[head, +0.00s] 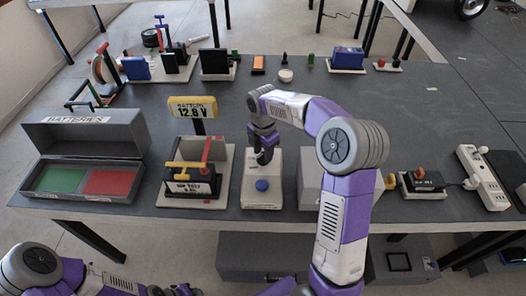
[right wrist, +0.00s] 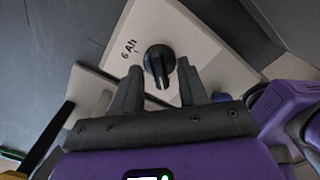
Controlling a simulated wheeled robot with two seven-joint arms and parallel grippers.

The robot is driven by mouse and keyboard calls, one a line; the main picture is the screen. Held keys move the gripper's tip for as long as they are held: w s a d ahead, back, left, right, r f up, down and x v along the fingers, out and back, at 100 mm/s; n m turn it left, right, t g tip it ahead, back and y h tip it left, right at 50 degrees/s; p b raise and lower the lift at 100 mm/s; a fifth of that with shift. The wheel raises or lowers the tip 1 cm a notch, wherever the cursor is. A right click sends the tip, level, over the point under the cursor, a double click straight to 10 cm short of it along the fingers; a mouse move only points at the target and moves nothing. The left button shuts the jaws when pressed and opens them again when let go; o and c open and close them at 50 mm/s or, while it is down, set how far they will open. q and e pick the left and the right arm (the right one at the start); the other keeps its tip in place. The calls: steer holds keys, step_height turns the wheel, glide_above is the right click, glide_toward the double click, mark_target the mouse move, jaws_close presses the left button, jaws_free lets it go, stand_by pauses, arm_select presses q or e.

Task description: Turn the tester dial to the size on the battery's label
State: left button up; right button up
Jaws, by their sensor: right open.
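The tester is a pale box (head: 262,200) with a blue button (head: 261,185), in the middle of the table. Its black dial (right wrist: 158,60) shows in the right wrist view, beside a mark reading "6 Ah". My right gripper (right wrist: 158,68) is open, with its fingers on either side of the dial; contact is unclear. In the head view the gripper (head: 262,156) hides most of the dial. The battery (head: 190,188) sits in a stand left of the tester, its small label hard to read. My left arm is at the bottom left, its jaws unclear.
A display (head: 193,107) reading about 12.8 V stands behind the battery. An open grey batteries box (head: 85,141) with green and red sections is at left. A power strip (head: 483,178) is at right. Several items line the back; the table's middle back is clear.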

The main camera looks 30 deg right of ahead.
steer(key=shift+c, duration=0.3)
jaws_close()
